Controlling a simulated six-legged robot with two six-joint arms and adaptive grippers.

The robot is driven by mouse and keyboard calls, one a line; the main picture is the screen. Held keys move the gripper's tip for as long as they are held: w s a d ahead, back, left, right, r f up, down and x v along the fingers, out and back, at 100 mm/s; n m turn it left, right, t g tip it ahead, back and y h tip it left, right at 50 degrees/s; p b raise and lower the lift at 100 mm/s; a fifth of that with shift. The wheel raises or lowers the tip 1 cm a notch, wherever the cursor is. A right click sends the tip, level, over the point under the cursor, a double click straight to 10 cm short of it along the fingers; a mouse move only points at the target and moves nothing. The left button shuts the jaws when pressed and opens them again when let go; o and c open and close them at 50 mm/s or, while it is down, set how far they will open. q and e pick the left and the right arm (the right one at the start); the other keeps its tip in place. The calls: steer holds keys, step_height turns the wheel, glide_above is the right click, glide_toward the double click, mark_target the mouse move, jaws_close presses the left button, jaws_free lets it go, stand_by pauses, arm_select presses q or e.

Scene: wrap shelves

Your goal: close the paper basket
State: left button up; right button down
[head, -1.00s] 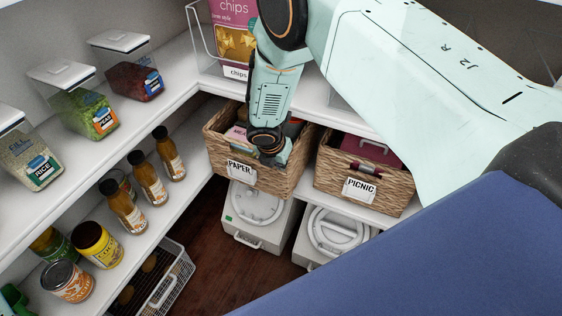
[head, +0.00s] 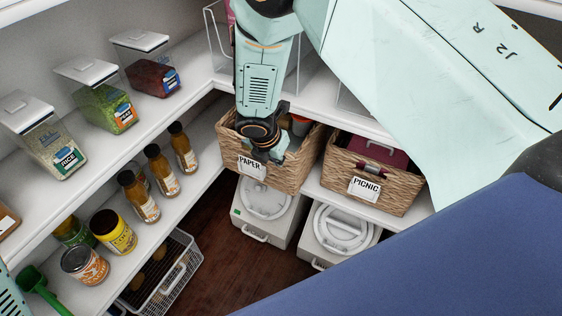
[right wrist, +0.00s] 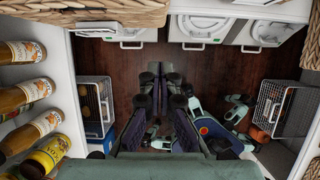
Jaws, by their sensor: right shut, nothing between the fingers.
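The paper basket (head: 292,178) is a woven brown basket with a white PAPER label. It stands on the lower shelf in the head view, left of the picnic basket. Its front seems to stick out past the shelf edge, and items show inside it. My right gripper (head: 264,150) is shut and empty. It points down at the paper basket's front rim, just above and right of the label; I cannot tell whether it touches. In the right wrist view its dark fingers (right wrist: 165,78) show against the floor, with a woven basket edge at top left. My left gripper is out of view.
The picnic basket (head: 400,193) stands close on the right. White lidded bins (head: 262,212) are below on the dark floor (head: 222,262). Bottles (head: 138,197), cans and clear food containers (head: 100,100) line the left shelves. A wire basket (head: 178,275) is low at left.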

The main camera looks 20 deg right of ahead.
steer(key=s+a+f+g+y+b, duration=0.1)
steer(key=s+a+f+g+b, duration=0.15)
steer(key=s+f, duration=1.05)
steer(key=s+a+f+m+t+y+b, duration=0.25)
steer(key=a+f+m+y, duration=0.25)
steer(key=a+f, duration=0.5)
steer(key=w+d+r+m+t+h+b, duration=0.1)
steer(key=w+d+m+t, duration=0.25)
steer(key=w+t, duration=0.45)
steer(key=w+d+r+t+h, duration=0.2)
steer(key=d+r+t, duration=0.15)
steer(key=r, duration=0.25)
steer(key=w+d+r+t+h, duration=0.2)
steer(key=d+r+t, duration=0.15)
steer(key=r, duration=0.35)
steer(key=w+d+b, duration=0.3)
steer(key=w, duration=0.9)
steer(key=shift+w+d+f, duration=0.15)
steer(key=shift+w, duration=0.05)
